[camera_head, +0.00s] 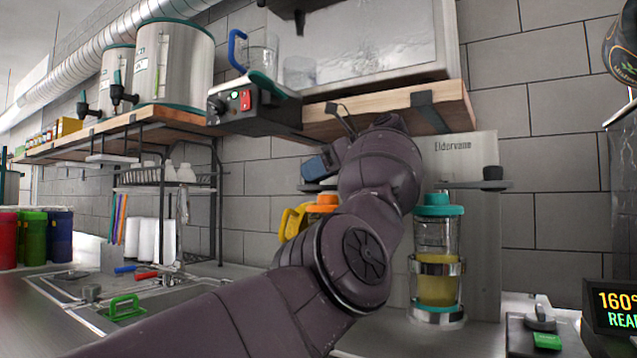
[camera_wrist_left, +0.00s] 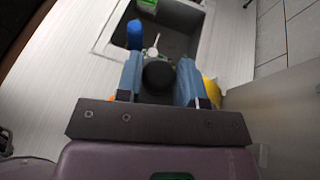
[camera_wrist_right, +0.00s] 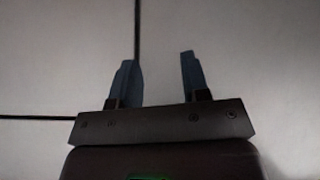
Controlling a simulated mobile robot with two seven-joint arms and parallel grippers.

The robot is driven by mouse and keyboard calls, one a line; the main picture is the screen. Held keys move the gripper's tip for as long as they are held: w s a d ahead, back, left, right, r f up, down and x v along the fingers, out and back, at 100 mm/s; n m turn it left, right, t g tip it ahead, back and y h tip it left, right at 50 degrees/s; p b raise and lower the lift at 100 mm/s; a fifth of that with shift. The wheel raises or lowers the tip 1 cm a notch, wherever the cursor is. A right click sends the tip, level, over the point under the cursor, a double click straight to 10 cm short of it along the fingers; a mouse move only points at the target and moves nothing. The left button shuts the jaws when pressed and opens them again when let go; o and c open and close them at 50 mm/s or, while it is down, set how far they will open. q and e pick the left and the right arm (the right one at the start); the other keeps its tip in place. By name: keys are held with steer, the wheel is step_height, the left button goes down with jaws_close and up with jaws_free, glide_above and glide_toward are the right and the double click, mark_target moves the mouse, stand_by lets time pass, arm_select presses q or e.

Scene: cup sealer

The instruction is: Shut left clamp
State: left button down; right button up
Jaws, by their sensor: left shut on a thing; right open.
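The sealer's pale back panel (camera_head: 462,155) stands against the wall. My left arm crosses in front of its left side and hides most of the left clamp. In the left wrist view, a round black knob (camera_wrist_left: 159,75) sits between the blue fingers of my left gripper (camera_wrist_left: 160,68), which is shut on it. The left gripper (camera_head: 318,166) shows partly in the head view, above an orange-lidded container (camera_head: 323,203). The right clamp's black knob (camera_head: 492,173) is above and right of a teal-lidded jar (camera_head: 437,245). My right gripper (camera_wrist_right: 160,62) is open and empty, facing a plain surface.
A yellow object (camera_head: 291,221) is beside the orange-lidded container. A sink (camera_head: 130,290) lies at left, and a display (camera_head: 612,318) stands at the right edge.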

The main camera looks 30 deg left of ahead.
arm_select(q)
steer(key=shift+d+f+g+b, duration=0.1)
steer(key=shift+d+g+b, duration=0.05)
steer(key=shift+g+b, duration=0.25)
steer(key=shift+s+n, duration=0.1)
steer(key=shift+n, duration=0.2)
arm_select(e)
steer(key=shift+d, duration=0.1)
arm_select(q)
steer(key=c, duration=0.8)
jaws_free()
steer(key=shift+d, duration=0.1)
steer(key=shift+r, duration=0.2)
arm_select(e)
steer(key=shift+d, duration=0.1)
